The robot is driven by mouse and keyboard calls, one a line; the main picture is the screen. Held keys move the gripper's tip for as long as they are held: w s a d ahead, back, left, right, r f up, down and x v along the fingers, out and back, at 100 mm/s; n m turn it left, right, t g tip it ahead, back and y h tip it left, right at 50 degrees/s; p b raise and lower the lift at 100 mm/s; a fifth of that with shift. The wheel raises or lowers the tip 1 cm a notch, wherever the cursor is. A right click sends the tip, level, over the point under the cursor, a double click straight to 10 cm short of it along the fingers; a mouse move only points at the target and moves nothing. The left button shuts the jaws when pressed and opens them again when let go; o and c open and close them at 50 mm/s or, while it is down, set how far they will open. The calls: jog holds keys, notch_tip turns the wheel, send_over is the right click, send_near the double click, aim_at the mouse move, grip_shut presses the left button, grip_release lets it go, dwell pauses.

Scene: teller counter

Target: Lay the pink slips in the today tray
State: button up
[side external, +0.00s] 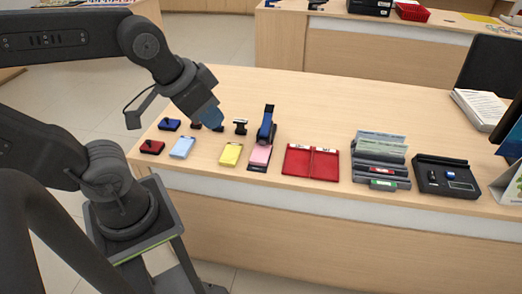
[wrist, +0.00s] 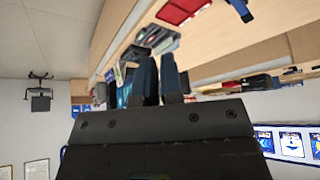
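The pink slips (side external: 260,154) lie on a dark base on the counter, in front of a blue upright device (side external: 267,124). A red tray (side external: 296,174) with two side-by-side compartments and small white labels lies just right of them. I cannot read which label says today. The red tray also shows at the top of the wrist view (wrist: 180,10). My gripper (side external: 212,118) is above the left part of the counter, left of the pink slips and apart from them. In the wrist view its two dark fingers (wrist: 160,75) stand close together with a narrow gap; nothing shows clearly between them.
A light blue pad (side external: 182,148) and a yellow pad (side external: 230,154) lie left of the pink slips. Red (side external: 152,147) and blue (side external: 169,125) stamp pads lie further left. A grey slip rack (side external: 381,173) and a black tray (side external: 432,188) stand right.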

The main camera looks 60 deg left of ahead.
jog(key=shift+o, duration=0.7)
jog(key=shift+w+a, duration=0.1)
jog(key=shift+w, duration=0.15)
jog(key=o, duration=0.6)
jog(key=w+a+n+g, duration=0.1)
jog(key=w+a+n, duration=0.1)
jog(key=w, duration=0.4)
jog(key=shift+w+a+f, duration=0.2)
jog(key=shift+a+f, duration=0.05)
jog(key=shift+a, duration=0.05)
jog(key=o, duration=0.6)
jog(key=w+a+f+n+g, duration=0.2)
jog(key=w+a+f, duration=0.2)
jog(key=w, duration=0.4)
jog(key=shift+a+f+n+y, duration=0.15)
jog(key=shift+a+n+y, duration=0.15)
jog(key=shift+a+n, duration=0.15)
jog(key=shift+o, duration=1.1)
jog(key=w+a+f+n+g, duration=0.1)
jog(key=w+a+f, duration=0.3)
jog(key=f, duration=0.1)
jog(key=shift+w+a+f+n, duration=0.35)
jog(key=shift+w+a, duration=0.05)
jog(key=n+g, duration=0.2)
send_over(261, 152)
notch_tip(261, 152, down, 10)
notch_tip(261, 152, down, 14)
jog(key=shift+r, duration=0.15)
